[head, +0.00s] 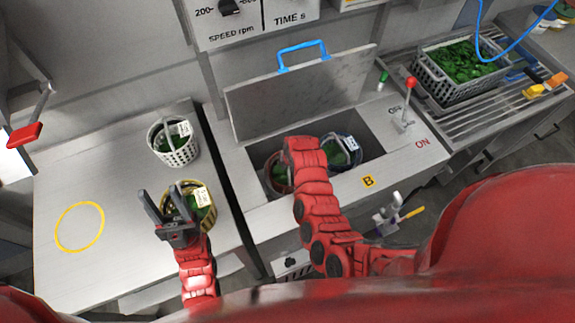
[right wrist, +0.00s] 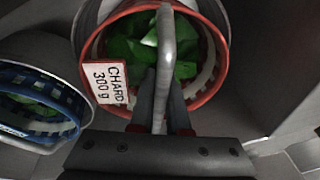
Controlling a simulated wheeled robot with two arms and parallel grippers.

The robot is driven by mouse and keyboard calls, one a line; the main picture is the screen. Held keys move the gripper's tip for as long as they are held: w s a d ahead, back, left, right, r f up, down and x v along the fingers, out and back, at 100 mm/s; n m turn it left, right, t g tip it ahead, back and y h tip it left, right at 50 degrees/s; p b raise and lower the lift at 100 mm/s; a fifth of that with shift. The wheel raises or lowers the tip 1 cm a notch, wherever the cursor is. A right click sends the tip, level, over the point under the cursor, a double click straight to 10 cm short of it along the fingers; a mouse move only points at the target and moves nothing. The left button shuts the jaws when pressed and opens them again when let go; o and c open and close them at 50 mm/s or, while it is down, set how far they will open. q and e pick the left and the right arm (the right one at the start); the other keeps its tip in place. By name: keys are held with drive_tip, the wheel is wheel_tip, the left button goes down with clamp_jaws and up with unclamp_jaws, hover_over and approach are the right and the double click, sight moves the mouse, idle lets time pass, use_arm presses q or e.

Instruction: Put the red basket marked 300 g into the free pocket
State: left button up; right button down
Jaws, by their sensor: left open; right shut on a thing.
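The red basket (head: 277,184) holds greens and is partly hidden by my right arm in the head view. In the right wrist view the red basket (right wrist: 222,72) carries a tag (right wrist: 106,82) reading CHARD 300 g. My right gripper (right wrist: 163,80) is shut on its grey handle. The basket is in or just above the left part of the opened well (head: 258,152); its base and the pocket under it are hidden. A blue-rimmed basket (head: 342,150) sits to its right in the well. My left gripper (head: 168,212) is open beside a yellow basket (head: 207,217) on the left table.
A grey lid (head: 300,92) with a blue handle stands open behind the well. A white basket (head: 176,152) stands on the left table, near an empty yellow ring (head: 80,227). A red-knobbed lever (head: 407,105) and a grey crate (head: 440,85) of greens are at right.

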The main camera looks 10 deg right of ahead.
drive_tip(key=shift+f, duration=0.1)
drive_tip(key=c, duration=0.9)
unclamp_jaws()
drive_tip(key=shift+r, duration=0.2)
drive_tip(key=b+v, duration=0.3)
drive_tip(key=v, duration=0.9)
drive_tip(key=shift+s, duration=0.15)
